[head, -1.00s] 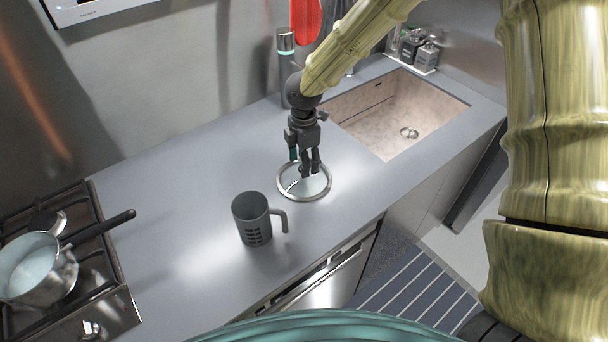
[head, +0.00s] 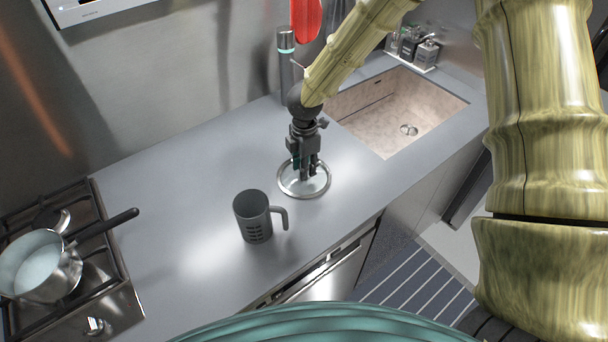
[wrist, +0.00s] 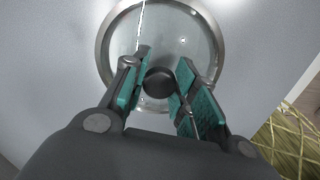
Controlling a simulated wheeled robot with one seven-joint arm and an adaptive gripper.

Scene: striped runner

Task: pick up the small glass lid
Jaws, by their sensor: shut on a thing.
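The small glass lid (head: 291,189) is a clear disc with a metal rim. In the head view it is at the counter's middle, left of the sink; I cannot tell whether it touches the counter. In the wrist view the lid (wrist: 116,73) fills the upper middle, with its dark round knob (wrist: 160,82) between the fingers. My gripper (head: 308,177) is above the lid, pointing down, and shut on the knob. The gripper's teal finger pads (wrist: 160,88) stand on both sides of the knob in the wrist view. The fingers partly hide the lid in the head view.
A dark grey mug (head: 252,217) stands on the counter left of and nearer than the lid. A pot (head: 50,282) sits on the stove at far left. The sink (head: 385,125) is to the right. A dark cylinder (head: 285,70) stands behind my gripper.

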